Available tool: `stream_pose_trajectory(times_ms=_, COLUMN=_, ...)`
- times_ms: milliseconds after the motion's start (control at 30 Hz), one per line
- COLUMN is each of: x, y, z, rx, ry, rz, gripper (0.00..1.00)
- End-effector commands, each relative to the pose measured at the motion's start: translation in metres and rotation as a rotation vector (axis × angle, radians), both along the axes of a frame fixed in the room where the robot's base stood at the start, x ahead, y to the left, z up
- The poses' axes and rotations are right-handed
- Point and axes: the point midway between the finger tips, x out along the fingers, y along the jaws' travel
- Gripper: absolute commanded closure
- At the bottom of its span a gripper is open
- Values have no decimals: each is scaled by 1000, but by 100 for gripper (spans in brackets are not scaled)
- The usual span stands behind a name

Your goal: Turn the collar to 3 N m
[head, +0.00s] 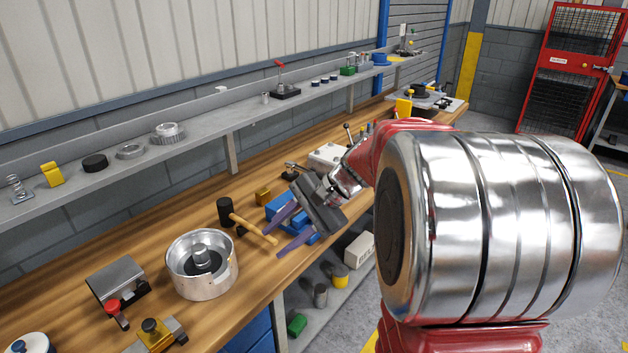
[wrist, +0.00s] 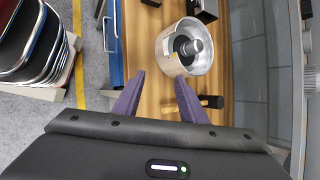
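A round silver metal housing (head: 190,284) stands on the wooden bench, open at the top. A dark ring (head: 208,267) and a grey stepped post (head: 200,252) sit inside it. The housing also shows in the wrist view (wrist: 168,60), beyond the fingertips. I cannot tell which part is the collar, and no torque scale is readable. My gripper (head: 272,246) is open and empty, with two purple fingers above the bench, to the right of the housing. In the wrist view my gripper (wrist: 160,77) has its fingers well apart and not touching the housing.
A black-headed mallet (head: 252,229) lies close to my fingers. Blue blocks (head: 276,205) lie behind them. A grey bracket with a red knob (head: 117,281) and a yellow clamp (head: 155,333) are left of the housing. A shelf (head: 110,173) with small parts runs along the wall.

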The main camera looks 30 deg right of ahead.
Motion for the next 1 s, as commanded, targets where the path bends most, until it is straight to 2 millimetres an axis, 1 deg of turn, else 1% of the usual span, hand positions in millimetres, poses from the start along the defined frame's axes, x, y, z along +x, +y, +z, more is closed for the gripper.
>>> stream_pose_trajectory(times_ms=33, x=8, y=-13, z=-4, rx=46, ry=13, rz=-46, gripper=62)
stream_pose_trajectory(times_ms=200, x=34, y=-55, z=-12, rx=210, ry=36, rz=-196, gripper=62)
stream_pose_trajectory(times_ms=267, x=42, y=-72, z=-15, rx=267, ry=39, rz=-249, gripper=62)
stream_pose_trajectory(times_ms=367, x=53, y=-102, z=-21, rx=365, ry=43, rz=-336, gripper=62)
stream_pose_trajectory(times_ms=467, x=63, y=-134, z=-28, rx=462, ry=43, rz=-420, gripper=62)
stream_pose_trajectory(times_ms=500, x=65, y=-148, z=-31, rx=501, ry=41, rz=-454, gripper=62)
stream_pose_trajectory(times_ms=567, x=69, y=-169, z=-37, rx=560, ry=38, rz=-503, gripper=62)
stream_pose_trajectory(times_ms=600, x=71, y=-184, z=-40, rx=600, ry=34, rz=-537, gripper=62)
stream_pose_trajectory(times_ms=667, x=72, y=-205, z=-46, rx=658, ry=27, rz=-584, gripper=62)
stream_pose_trajectory(times_ms=700, x=72, y=-220, z=-50, rx=697, ry=22, rz=-616, gripper=62)
stream_pose_trajectory(times_ms=767, x=72, y=-243, z=-56, rx=756, ry=9, rz=-663, gripper=62)
stream_pose_trajectory(times_ms=800, x=70, y=-259, z=-61, rx=796, ry=2, rz=-695, gripper=62)
stream_pose_trajectory(times_ms=867, x=67, y=-282, z=-68, rx=854, ry=-12, rz=-741, gripper=62)
stream_pose_trajectory(times_ms=900, x=65, y=-298, z=-73, rx=894, ry=-23, rz=-769, gripper=62)
stream_pose_trajectory(times_ms=967, x=59, y=-322, z=-81, rx=951, ry=-40, rz=-813, gripper=62)
stream_pose_trajectory(times_ms=1000, x=55, y=-337, z=-86, rx=988, ry=-52, rz=-840, gripper=62)
